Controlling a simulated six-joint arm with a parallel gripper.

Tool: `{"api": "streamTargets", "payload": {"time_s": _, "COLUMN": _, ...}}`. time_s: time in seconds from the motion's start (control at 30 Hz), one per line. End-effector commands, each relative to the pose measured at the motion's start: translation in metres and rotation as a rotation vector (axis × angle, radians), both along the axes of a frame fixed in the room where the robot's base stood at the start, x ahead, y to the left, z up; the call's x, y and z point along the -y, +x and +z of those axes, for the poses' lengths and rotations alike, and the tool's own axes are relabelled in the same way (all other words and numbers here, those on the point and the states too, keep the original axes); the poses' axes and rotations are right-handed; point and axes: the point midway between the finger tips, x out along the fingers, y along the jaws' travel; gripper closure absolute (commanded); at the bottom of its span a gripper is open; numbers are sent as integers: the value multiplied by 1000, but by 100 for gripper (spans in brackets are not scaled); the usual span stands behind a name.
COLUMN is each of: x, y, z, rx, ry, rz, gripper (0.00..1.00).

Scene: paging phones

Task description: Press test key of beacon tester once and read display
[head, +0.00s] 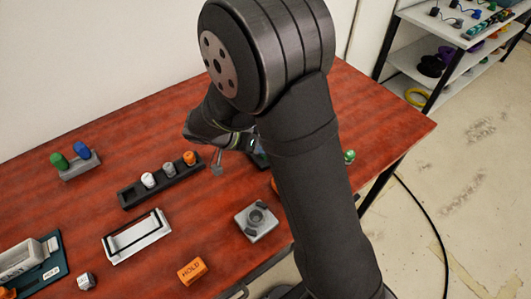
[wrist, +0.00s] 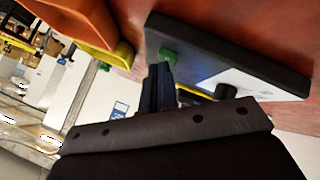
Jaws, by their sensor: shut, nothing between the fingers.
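In the wrist view a dark slab-shaped device, which looks like the beacon tester (wrist: 270,70), lies on the red table. It has a green key (wrist: 169,55), a blue glow and a white panel with a black knob. My gripper (wrist: 160,70) is shut and empty, its fingertips close to the green key; I cannot tell whether they touch it. The fingers hide part of the device, and no display text is readable. In the head view my arm covers most of the tester; a dark piece of it (head: 258,152) shows beside the arm.
An orange container (wrist: 75,20) is close left of the fingers in the wrist view. On the table are a dark rack with knobs (head: 160,180), a grey block with a round knob (head: 256,221), an orange HOLD block (head: 192,271) and a silver-framed cradle (head: 137,238).

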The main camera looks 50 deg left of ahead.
Motion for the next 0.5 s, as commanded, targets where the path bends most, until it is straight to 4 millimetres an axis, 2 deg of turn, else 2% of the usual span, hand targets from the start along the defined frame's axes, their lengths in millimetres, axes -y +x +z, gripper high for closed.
{"api": "streamTargets", "payload": {"time_s": 0.3, "x": 0, "y": 0, "z": 15, "rx": 0, "ry": 1, "rz": -1, "gripper": 100}}
{"api": "streamTargets", "payload": {"time_s": 0.5, "x": 0, "y": 0, "z": 17, "rx": 0, "ry": 0, "rz": 0, "gripper": 100}}
